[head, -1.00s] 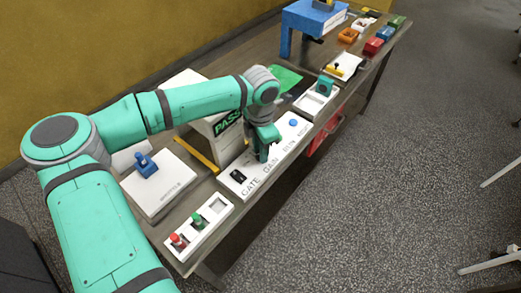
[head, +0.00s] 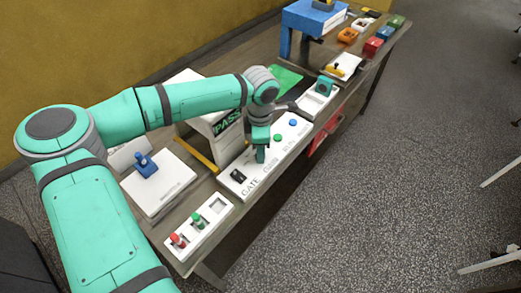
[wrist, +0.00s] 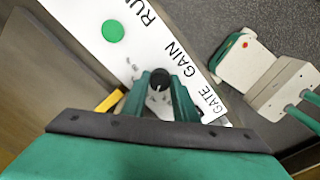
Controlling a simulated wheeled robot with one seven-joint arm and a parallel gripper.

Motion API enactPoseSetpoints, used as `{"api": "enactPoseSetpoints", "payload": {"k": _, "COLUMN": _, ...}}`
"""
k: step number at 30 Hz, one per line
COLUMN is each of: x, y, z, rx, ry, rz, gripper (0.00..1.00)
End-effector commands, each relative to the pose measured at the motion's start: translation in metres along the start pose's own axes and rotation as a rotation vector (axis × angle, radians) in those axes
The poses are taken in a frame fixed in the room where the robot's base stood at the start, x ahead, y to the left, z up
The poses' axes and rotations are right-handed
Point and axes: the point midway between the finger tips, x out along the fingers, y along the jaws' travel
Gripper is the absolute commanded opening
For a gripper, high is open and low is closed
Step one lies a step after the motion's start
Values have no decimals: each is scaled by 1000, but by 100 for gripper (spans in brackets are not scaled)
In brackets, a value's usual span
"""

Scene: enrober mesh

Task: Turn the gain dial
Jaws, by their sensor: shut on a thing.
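The gain dial (wrist: 160,78) is a small black knob beside the GAIN label on a white control panel (head: 299,142). The panel also shows in the wrist view (wrist: 85,12). My gripper (wrist: 160,88) has its two green fingers on either side of the dial, shut on it. In the head view my gripper (head: 260,154) points down onto the panel and hides the dial. A black switch (head: 238,175) sits at the panel's GATE end. A green button (head: 278,137) and a blue button (head: 293,122) lie farther along.
A white box with a blue knob (head: 146,164) and a tray with red and green pegs (head: 197,222) stand near the panel's GATE end. The PASS display (head: 228,122) stands close behind my gripper. Open floor lies to the right.

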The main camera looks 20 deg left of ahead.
Motion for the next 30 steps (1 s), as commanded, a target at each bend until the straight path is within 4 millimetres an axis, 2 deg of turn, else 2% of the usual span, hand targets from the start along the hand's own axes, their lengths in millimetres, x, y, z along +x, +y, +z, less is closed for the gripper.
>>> {"api": "enactPoseSetpoints", "payload": {"k": 12, "x": -1, "y": 0, "z": -1, "rx": 209, "ry": 2, "rz": 0, "gripper": 4}}
{"api": "enactPoseSetpoints", "payload": {"k": 29, "x": -1, "y": 0, "z": -1, "rx": 244, "ry": 1, "rz": 0, "gripper": 4}}
{"api": "enactPoseSetpoints", "payload": {"k": 30, "x": -1, "y": 0, "z": -1, "rx": 244, "ry": 2, "rz": 0, "gripper": 31}}
